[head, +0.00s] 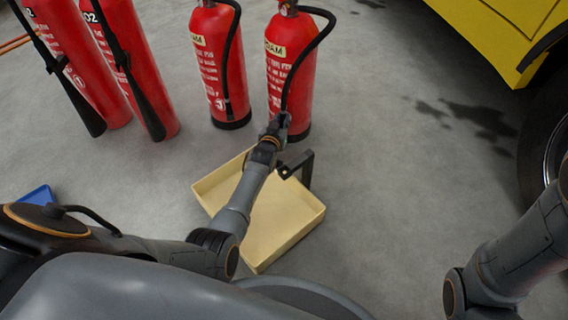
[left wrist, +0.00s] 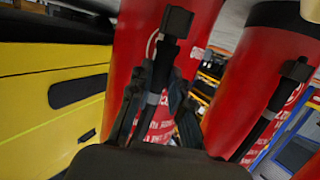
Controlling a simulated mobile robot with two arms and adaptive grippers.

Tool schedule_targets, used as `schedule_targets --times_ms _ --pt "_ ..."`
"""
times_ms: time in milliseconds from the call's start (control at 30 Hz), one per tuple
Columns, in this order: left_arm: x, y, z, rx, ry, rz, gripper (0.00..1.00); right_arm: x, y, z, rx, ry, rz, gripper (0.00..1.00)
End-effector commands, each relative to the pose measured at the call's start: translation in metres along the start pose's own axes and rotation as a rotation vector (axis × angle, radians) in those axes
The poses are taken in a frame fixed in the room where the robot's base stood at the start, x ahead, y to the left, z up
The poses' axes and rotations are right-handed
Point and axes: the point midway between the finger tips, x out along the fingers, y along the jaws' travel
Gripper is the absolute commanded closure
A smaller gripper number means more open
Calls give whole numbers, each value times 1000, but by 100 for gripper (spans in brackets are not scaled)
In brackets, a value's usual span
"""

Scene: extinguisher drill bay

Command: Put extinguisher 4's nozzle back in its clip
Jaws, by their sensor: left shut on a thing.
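Extinguisher 4 (head: 289,75) appears to be the rightmost red cylinder in the head view, marked as foam, with a black hose curving down its right side. It also shows upside down in the left wrist view (left wrist: 203,28). My left gripper (head: 276,124) is at its lower front, shut on the black nozzle (left wrist: 157,78). My right gripper is out of view.
Another foam extinguisher (head: 212,66) stands close to the left, and two CO2 extinguishers (head: 68,50) stand farther left. A shallow yellow tray (head: 301,222) lies under my left forearm. A yellow vehicle (head: 505,35) is at the right. The floor between is free.

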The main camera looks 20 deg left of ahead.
Motion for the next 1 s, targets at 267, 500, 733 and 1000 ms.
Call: schedule_targets --times_ms 267,500,733,1000 --pt "1 0 4 -1 1 0 100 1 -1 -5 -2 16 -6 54" --pt "1 0 4 0 1 0 55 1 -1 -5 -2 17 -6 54" --pt "1 0 4 0 1 0 55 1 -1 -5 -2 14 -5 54" --pt "-2 -1 -12 1 3 -1 55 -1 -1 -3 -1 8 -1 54"
